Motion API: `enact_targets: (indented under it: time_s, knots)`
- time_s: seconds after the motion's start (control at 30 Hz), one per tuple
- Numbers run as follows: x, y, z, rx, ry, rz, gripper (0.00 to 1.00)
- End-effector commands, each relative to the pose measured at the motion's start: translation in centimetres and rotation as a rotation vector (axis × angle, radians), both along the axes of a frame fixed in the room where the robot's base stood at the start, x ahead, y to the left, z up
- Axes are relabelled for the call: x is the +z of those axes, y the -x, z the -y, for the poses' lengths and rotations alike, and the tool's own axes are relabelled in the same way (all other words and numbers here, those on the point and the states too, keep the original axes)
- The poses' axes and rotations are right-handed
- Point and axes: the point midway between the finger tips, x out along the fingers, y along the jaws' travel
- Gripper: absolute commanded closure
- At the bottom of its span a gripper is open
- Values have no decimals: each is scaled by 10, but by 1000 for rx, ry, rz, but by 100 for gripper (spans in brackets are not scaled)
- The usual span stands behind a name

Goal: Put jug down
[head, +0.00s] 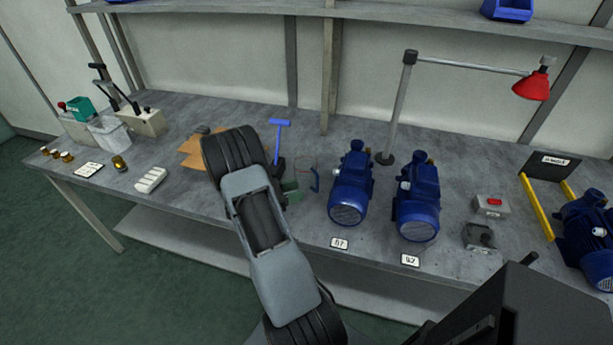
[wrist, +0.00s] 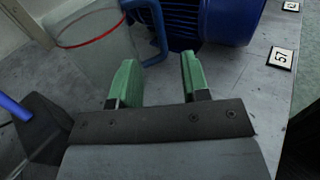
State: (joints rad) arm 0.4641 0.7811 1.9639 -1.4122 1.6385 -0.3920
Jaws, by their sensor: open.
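The jug is a clear vessel with a red line around it and a blue handle. In the wrist view the jug (wrist: 95,42) stands on the grey bench, at the upper left. In the head view the jug (head: 304,172) is faint, with its blue handle at its right side. My gripper (wrist: 158,80) is open, its two green fingers apart with nothing between them. The handle is just beyond the fingertips, and no contact shows. In the head view my gripper (head: 291,190) is partly hidden by my arm.
A blue pump (head: 350,188) stands close to the right of the jug, with another blue pump (head: 418,200) beyond it. A blue T-shaped tool (head: 279,140) is upright to the left. A lamp post (head: 398,110) rises behind. Number plates (head: 340,243) lie along the front.

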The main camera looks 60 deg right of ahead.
Motion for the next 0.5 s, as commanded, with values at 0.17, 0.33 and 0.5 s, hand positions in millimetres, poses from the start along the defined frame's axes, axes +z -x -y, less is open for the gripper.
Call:
enact_targets:
  time_s: [0.17,0.33,0.5]
  knots:
    - [0,6,7,-1,-2,0,58]
    - [1,18,22,-4,-1,1,58]
    - [0,31,39,-3,-2,1,58]
